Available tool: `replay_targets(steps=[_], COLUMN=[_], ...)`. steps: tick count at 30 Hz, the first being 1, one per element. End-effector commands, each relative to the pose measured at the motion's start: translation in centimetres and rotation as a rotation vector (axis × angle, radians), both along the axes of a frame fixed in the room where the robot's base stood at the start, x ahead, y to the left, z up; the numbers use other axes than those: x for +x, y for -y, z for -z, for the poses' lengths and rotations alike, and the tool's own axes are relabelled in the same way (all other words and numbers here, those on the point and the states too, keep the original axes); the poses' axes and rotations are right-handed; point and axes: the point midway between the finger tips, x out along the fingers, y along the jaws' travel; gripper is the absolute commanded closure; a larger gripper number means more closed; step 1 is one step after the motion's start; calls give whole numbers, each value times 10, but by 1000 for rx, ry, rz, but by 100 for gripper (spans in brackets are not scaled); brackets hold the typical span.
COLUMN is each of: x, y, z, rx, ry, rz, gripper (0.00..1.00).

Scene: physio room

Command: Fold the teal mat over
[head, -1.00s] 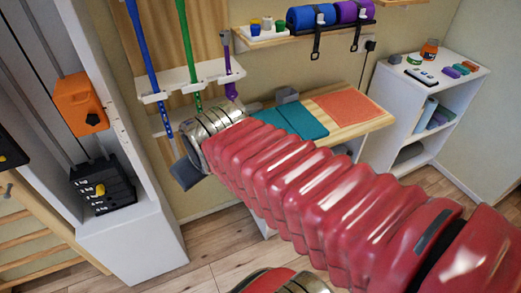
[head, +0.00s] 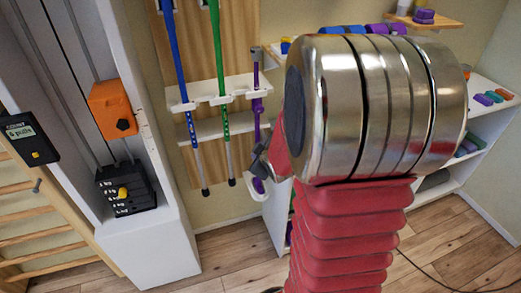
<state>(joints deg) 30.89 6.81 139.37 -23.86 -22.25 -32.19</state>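The teal mat is not visible now; my own arm's large silver joint and red ribbed sleeve cover the part of the room where the wooden bench stands. A dark grey part of my gripper (head: 262,166) shows at the left of the silver joint, in front of the purple walking stick's lower end. The rest of my gripper is hidden, so its opening and anything between its fingers cannot be seen.
A blue stick (head: 176,55), a green stick (head: 216,50) and a purple stick (head: 256,100) hang in a white rack (head: 205,93). A white weight machine (head: 150,245) stands at left. White shelves (head: 483,150) stand at right. Wooden floor (head: 228,250) is bare between.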

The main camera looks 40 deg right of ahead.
Motion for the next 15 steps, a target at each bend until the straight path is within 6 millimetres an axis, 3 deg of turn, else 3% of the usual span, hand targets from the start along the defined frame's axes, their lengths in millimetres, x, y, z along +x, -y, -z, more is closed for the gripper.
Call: replay_targets(steps=[6,15], x=[2,-10], y=[33,63], z=[40,87], rx=[-67,-144], ry=[48,148], rz=[-66,-144], gripper=[74,74])
